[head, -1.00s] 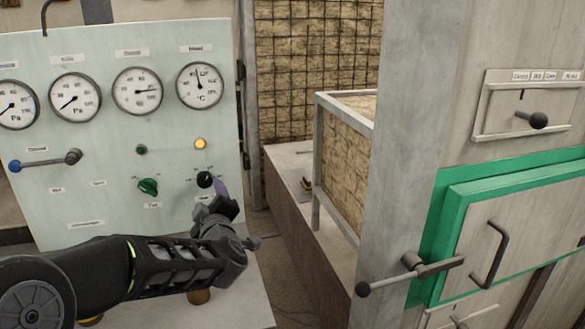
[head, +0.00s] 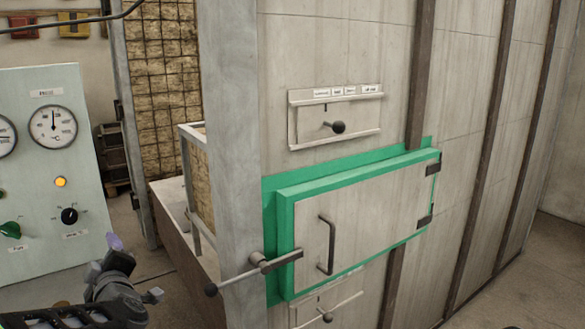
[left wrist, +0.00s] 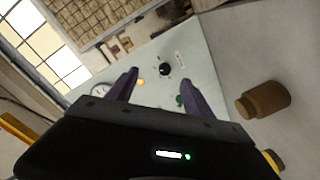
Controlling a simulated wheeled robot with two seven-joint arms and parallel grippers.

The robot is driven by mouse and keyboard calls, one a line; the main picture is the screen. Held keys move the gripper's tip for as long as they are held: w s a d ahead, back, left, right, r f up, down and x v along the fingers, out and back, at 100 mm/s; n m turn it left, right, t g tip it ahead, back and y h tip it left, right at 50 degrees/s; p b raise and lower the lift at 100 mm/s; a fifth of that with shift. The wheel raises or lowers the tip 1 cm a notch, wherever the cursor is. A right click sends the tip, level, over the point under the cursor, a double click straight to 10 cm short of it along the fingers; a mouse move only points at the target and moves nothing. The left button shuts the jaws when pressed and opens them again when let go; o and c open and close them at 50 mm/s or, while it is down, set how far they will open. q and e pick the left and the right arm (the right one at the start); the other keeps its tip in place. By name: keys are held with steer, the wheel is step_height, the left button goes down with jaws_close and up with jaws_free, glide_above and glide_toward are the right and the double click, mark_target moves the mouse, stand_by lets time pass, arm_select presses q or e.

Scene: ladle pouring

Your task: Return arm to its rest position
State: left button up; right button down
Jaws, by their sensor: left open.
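My left gripper (head: 114,243) is at the lower left of the head view, in front of the pale green control panel (head: 40,110). In the left wrist view its two purple-grey fingers (left wrist: 158,88) stand apart with nothing between them but the panel behind. The panel's black knob (head: 69,216) is just up and left of the gripper in the head view, and it also shows between the fingertips in the left wrist view (left wrist: 166,69). The fingers look clear of the knob. My right gripper is not in view.
A furnace with a green-framed door (head: 305,225) fills the middle and right. Its latch lever (head: 240,275) sticks out to the left. A damper handle (head: 337,127) is above the door. A brown cylinder (left wrist: 264,99) is right of the gripper in the left wrist view.

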arm_select(q)
steer(key=w+d+f+m+h+p, duration=0.1)
steer(key=w+d+f+m+h, duration=0.1)
steer(key=d+f+m+h, duration=0.9)
steer(key=s+d+f+g+p, duration=0.2)
steer(key=s+d+f, duration=0.1)
steer(key=d+f, duration=0.4)
steer(key=s+d+f+g+p, duration=0.15)
steer(key=s+d+f, duration=0.3)
steer(key=f, duration=0.45)
steer(key=s+d+f+m+g+h+p, duration=0.1)
steer(key=s+d+f+g+p, duration=0.1)
steer(key=s, duration=0.6)
steer(key=s+d+f+m+g+h+p, duration=0.1)
steer(key=s+d+f+g, duration=0.3)
steer(key=s, duration=0.5)
steer(key=s+d+f+m+g+h+p, duration=0.2)
steer(key=s+d+f+g+p, duration=0.1)
steer(key=s+d+f, duration=0.3)
steer(key=shift+s+d+f+m, duration=0.25)
steer(key=shift+s+d, duration=0.55)
steer(key=shift+s, duration=0.4)
steer(key=shift+w, duration=0.1)
